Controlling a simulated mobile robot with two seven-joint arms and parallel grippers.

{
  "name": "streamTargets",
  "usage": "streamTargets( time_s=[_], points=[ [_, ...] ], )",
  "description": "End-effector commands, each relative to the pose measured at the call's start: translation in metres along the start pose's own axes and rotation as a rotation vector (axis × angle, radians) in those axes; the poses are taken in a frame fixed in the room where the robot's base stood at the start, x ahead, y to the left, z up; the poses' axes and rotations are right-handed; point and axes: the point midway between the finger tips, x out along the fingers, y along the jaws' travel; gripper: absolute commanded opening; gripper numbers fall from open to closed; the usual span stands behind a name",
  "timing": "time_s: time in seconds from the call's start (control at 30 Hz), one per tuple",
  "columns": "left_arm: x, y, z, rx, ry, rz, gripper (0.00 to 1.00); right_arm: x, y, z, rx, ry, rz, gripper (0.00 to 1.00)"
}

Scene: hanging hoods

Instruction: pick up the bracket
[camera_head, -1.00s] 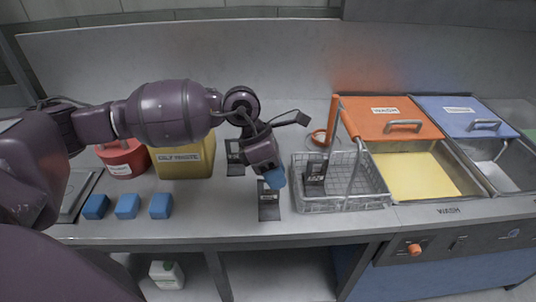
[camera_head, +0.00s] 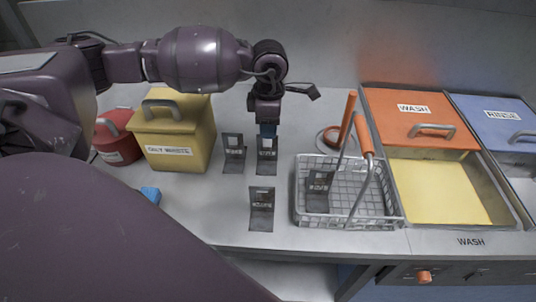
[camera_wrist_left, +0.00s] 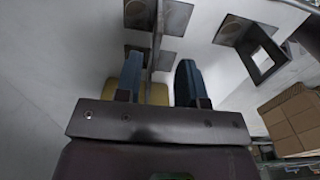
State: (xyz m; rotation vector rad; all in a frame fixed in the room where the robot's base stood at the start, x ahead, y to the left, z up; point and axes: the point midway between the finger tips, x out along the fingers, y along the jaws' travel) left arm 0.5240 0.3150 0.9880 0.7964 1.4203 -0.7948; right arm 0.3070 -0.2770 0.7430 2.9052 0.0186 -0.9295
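Several dark L-shaped brackets with an upright plate stand on the grey counter. One bracket (camera_head: 267,158) is at the back right, directly under my left gripper (camera_head: 267,131), which points down at its upper edge. A second bracket (camera_head: 233,158) is just left of it, and a third (camera_head: 262,212) stands nearer the front edge. Another bracket (camera_head: 318,190) is in the wire basket. In the left wrist view, the two blue-grey fingers (camera_wrist_left: 160,78) are spread apart, with a bracket's thin upright plate (camera_wrist_left: 158,38) seen edge-on between them. My right gripper is not in view.
The wire basket (camera_head: 298,205) with orange handles is right of the brackets. The wash tank (camera_head: 440,190) lies beyond it. A yellow oily-waste bin (camera_head: 178,150), red can (camera_head: 117,140) and blue block (camera_head: 150,194) are left.

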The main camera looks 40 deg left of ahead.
Motion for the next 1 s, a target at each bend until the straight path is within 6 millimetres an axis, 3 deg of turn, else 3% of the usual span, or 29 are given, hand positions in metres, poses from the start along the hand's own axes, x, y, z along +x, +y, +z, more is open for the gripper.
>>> streamTargets(
  time_s=[0.33, 0.6, 0.83, 1.0],
  points=[
    [0.027, 0.001, -0.003, -0.001, 0.001, -0.002, 0.36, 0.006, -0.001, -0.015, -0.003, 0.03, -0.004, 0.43],
    [0.061, 0.003, -0.004, 0.0, -0.002, -0.002, 0.36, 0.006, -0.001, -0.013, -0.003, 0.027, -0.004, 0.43],
    [0.062, 0.003, -0.004, 0.0, -0.002, -0.001, 0.36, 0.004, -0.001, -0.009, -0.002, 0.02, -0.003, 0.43],
    [0.062, 0.003, -0.004, 0.0, -0.002, -0.001, 0.12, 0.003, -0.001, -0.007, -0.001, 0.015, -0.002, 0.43]
  ],
)
